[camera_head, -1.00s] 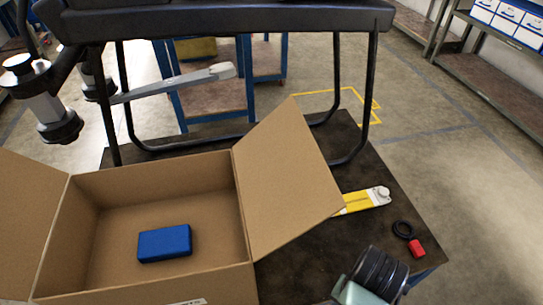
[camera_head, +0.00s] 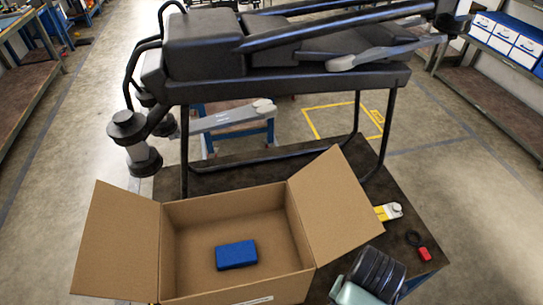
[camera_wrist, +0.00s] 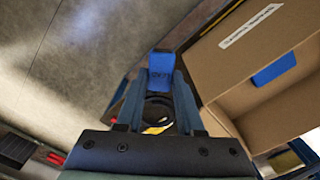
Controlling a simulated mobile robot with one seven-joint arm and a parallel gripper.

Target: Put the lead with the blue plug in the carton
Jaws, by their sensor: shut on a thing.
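My gripper (camera_wrist: 160,92) is shut on the blue plug (camera_wrist: 161,62) of a lead, which shows between the fingertips in the wrist view. The lead's black cable loop (camera_wrist: 155,108) hangs behind the fingers and is partly hidden. The open brown carton (camera_head: 180,230) stands on the dark table in the head view, with its flaps spread. In the wrist view the carton (camera_wrist: 225,62) lies to the right of the gripper, and the plug is outside it. The head view shows my arm at the lower right, but not the fingertips.
A blue block (camera_head: 236,254) lies inside the carton. A lead with a red plug (camera_head: 424,254) lies near the table's right edge. A yellow and white item (camera_head: 389,211) lies beside the right flap.

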